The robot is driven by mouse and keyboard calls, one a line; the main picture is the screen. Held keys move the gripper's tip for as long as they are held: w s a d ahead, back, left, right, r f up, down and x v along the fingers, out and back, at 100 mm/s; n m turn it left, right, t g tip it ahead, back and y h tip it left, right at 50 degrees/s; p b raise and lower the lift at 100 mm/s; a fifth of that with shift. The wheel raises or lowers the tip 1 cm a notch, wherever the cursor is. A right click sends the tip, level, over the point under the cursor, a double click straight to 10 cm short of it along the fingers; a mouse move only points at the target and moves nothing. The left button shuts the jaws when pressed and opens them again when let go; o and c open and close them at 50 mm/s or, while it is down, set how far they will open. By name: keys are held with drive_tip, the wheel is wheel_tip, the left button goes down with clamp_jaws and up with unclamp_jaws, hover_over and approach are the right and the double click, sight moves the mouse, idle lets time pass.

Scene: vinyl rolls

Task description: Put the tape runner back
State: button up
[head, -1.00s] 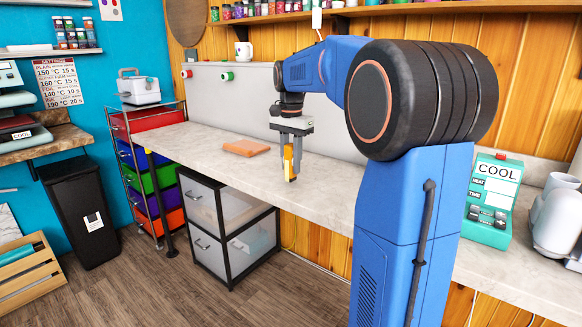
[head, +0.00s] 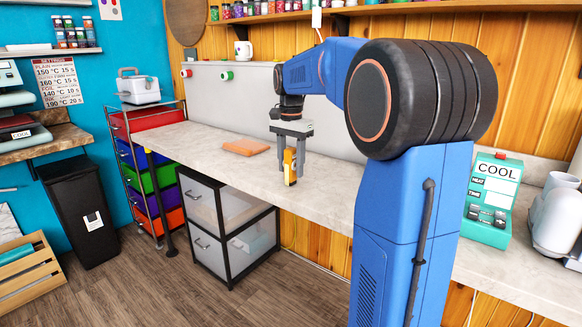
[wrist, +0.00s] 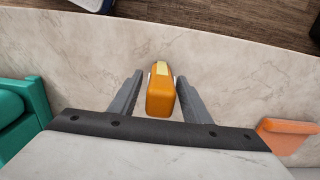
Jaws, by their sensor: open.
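The tape runner (head: 289,166) is a small orange-yellow block with a dark lower end, on the pale worktop near its front edge. My gripper (head: 292,172) points down over it, with a finger on each side. In the wrist view the tape runner (wrist: 160,92) lies between the two grey fingers of my gripper (wrist: 158,85). The fingers are open, with a narrow gap beside it. In the head view a finger and the tape runner overlap, so contact there is hard to judge.
An orange flat block (head: 246,147) lies on the worktop (head: 210,142) to the left; it also shows in the wrist view (wrist: 285,134). A teal COOL device (head: 491,200) stands at the right. A grey panel stands behind. A drawer unit (head: 232,228) is below.

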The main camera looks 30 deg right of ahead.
wheel_tip(320, 180, up, 12)
drive_tip(key=shift+f, duration=0.1)
drive_tip(key=s+a+f+n+t, duration=0.1)
drive_tip(key=s+a+f+n, duration=0.3)
drive_tip(key=s+f, duration=0.4)
drive_tip(key=s+a+f+n+t, duration=0.2)
drive_tip(key=s+a+f+n, duration=0.3)
drive_tip(key=s+f, duration=0.3)
drive_tip(key=s+a+f+n+t, duration=0.1)
drive_tip(key=s+a+f+n, duration=0.4)
drive_tip(key=s, duration=0.9)
wheel_tip(320, 180, down, 4)
drive_tip(key=shift+s+a+t, duration=0.15)
drive_tip(key=shift+a+t, duration=0.25)
drive_tip(key=shift+a, duration=0.55)
